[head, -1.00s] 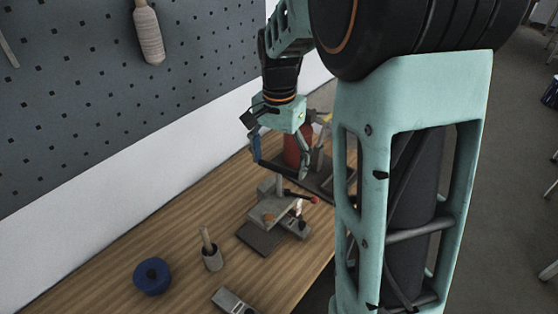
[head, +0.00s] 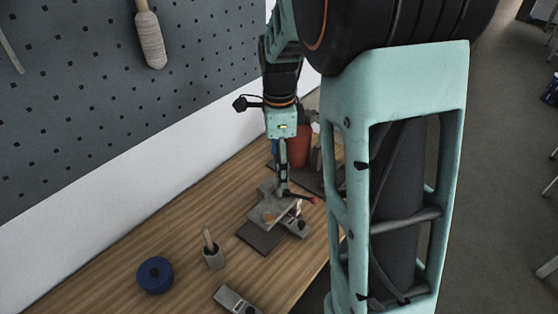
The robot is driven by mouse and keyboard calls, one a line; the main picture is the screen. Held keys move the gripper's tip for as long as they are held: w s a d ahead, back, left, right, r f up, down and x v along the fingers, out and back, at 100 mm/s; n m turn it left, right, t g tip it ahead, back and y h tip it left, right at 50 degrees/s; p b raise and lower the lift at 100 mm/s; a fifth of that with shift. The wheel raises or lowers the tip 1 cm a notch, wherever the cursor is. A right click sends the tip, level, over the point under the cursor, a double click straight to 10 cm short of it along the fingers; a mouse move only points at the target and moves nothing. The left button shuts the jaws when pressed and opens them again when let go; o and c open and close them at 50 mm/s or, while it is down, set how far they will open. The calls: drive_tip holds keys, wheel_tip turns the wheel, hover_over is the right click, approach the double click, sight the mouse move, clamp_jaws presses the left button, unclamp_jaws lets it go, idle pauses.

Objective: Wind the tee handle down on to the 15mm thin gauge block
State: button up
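A small grey fixture (head: 266,212) stands on the bench, with a dark flat plate (head: 258,238) at its near side. A dark bar with a red end (head: 314,200) sticks out to the right at its top; I cannot tell whether it is the tee handle. My gripper (head: 283,190) points down right at the top of this fixture. Its fingers line up one behind the other, so their gap is hidden. I cannot tell whether they touch the handle. The 15mm thin gauge block is too small or hidden to make out.
A blue ring-shaped roll (head: 154,275), a grey pot with a wooden handle (head: 213,251) and a grey block-like tool (head: 238,300) stand nearer on the bench. A red cylinder (head: 299,148) stands behind my gripper. The left bench (head: 110,268) is mostly clear beside the wall.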

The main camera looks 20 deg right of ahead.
drive_tip(key=m+p, duration=0.2)
drive_tip(key=m, duration=0.3)
drive_tip(key=shift+r+m, duration=0.15)
drive_tip(key=shift+m, duration=0.15)
drive_tip(key=m, duration=0.5)
drive_tip(key=shift+m+p, duration=0.35)
drive_tip(key=shift+m, duration=0.05)
drive_tip(key=shift+w, duration=0.1)
drive_tip(key=o, duration=1.2)
drive_tip(key=shift+c, duration=0.2)
wheel_tip(320, 180, up, 12)
